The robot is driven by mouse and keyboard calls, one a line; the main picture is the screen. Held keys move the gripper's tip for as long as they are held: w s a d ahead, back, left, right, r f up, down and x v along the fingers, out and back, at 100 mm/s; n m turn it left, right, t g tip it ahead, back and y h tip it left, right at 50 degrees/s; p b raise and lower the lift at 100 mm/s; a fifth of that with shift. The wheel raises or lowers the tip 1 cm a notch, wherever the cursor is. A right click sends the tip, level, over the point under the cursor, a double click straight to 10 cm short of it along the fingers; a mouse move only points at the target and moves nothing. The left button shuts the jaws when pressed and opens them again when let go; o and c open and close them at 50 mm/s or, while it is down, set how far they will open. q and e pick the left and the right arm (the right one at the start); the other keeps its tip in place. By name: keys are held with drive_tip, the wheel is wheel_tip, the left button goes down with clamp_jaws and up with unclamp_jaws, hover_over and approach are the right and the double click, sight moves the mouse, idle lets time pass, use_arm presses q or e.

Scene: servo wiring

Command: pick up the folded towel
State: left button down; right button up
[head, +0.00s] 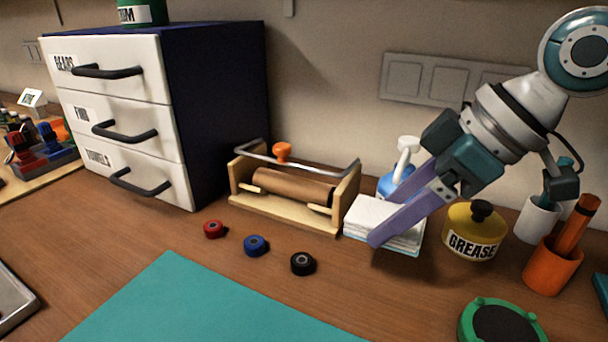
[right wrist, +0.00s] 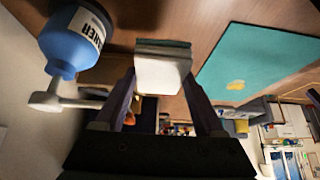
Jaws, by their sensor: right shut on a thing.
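The folded towel (head: 378,214) is a white stack of layers with a thin teal band low down, at the back of the bench in the head view. My right gripper (head: 396,217) has its purple fingers on either side of the towel and is shut on it. In the right wrist view the towel (right wrist: 163,72) sits between the two fingertips (right wrist: 163,85). A shadow shows below it in the head view; I cannot tell whether it is clear of the bench. My left gripper is not in view.
A paper roll holder (head: 290,192) stands just left of the towel, a yellow grease pot (head: 474,232) just right. A blue spray bottle (head: 397,178) is behind. A teal mat (head: 200,305) lies nearer.

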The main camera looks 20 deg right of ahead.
drive_tip(key=s+a, duration=1.1)
drive_tip(key=a, duration=0.2)
drive_tip(key=shift+p, duration=0.4)
drive_tip(key=shift+s, duration=0.1)
